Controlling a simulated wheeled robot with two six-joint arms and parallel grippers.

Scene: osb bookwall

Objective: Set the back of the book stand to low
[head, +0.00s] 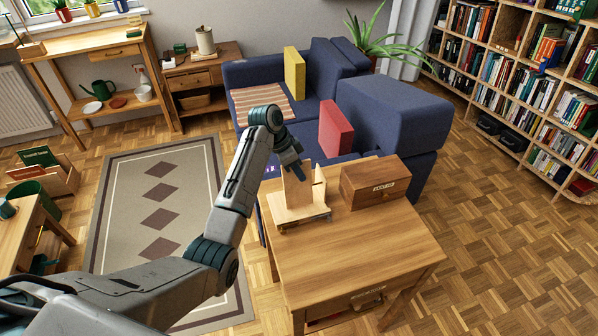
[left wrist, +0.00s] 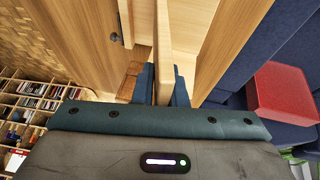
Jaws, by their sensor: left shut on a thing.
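The wooden book stand (head: 300,217) stands on the small wooden table (head: 350,255), near its back left corner. Its pale back board (head: 297,193) stands up steeply from the base. My left gripper (head: 296,171) comes down on the upper edge of the back from above. In the left wrist view the two dark fingers of my left gripper (left wrist: 163,88) are shut on the board's edge (left wrist: 164,50), one on each side. Which notch the back's prop rests in is hidden. My right gripper is not in view.
A wooden box (head: 375,183) with a label sits close right of the stand. The blue sofa (head: 395,110) with a red cushion (head: 336,128) is just behind the table. The front of the tabletop is clear. A tall bookcase (head: 530,90) stands at the right.

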